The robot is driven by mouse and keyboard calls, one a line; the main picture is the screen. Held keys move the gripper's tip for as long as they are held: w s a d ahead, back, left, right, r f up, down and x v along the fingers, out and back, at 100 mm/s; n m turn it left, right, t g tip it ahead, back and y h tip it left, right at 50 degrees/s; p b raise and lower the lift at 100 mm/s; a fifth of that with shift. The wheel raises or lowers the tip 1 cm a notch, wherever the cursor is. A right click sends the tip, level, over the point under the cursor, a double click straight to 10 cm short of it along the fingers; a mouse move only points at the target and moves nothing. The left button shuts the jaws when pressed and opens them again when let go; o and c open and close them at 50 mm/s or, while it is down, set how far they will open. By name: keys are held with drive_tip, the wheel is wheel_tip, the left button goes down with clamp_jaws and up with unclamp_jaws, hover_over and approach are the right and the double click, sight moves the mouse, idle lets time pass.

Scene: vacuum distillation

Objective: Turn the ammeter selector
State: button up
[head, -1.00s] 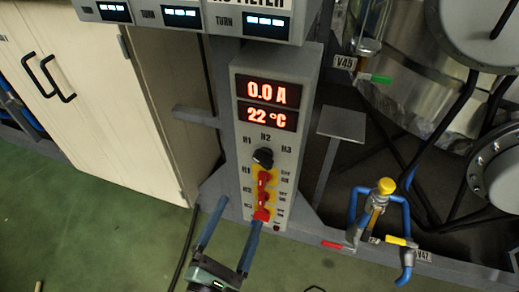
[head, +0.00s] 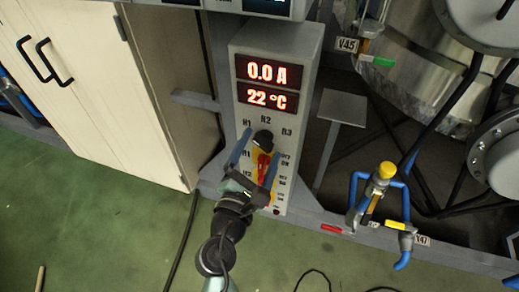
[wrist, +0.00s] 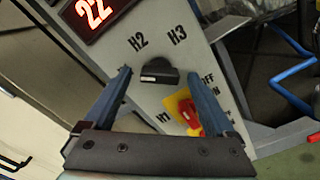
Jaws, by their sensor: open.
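The ammeter selector is a black round knob (head: 263,140) on the grey panel, below the red displays that read 0.0 A and 22 °C. Labels H1, H2 and H3 stand around it. In the wrist view the knob (wrist: 159,72) lies ahead, between and beyond my two blue fingers. My gripper (head: 257,155) is open and empty, with its fingers on either side of the space below the knob. I cannot tell whether a fingertip touches the panel. A red switch on a yellow plate (head: 264,164) sits under the knob; my gripper hides the lower switches.
The grey panel column (head: 300,75) stands beside a pale cabinet (head: 90,80) at left. At right are a small grey shelf (head: 342,108), a steel vessel (head: 425,90) and a blue-piped valve with a yellow top (head: 387,170).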

drive_tip(key=c, duration=1.4)
drive_tip(key=m+b, duration=0.2)
drive_tip(key=m, duration=0.2)
drive_tip(key=shift+f+m, duration=0.15)
drive_tip(key=shift+m, duration=0.25)
drive_tip(key=m+b, duration=0.3)
drive_tip(key=m, duration=0.2)
drive_tip(key=shift+m, duration=0.3)
drive_tip(key=m+b, duration=0.3)
drive_tip(key=m, duration=0.2)
drive_tip(key=shift+b, duration=0.35)
drive_tip(key=shift+m+b, duration=1.2)
drive_tip(key=shift+m, duration=1.1)
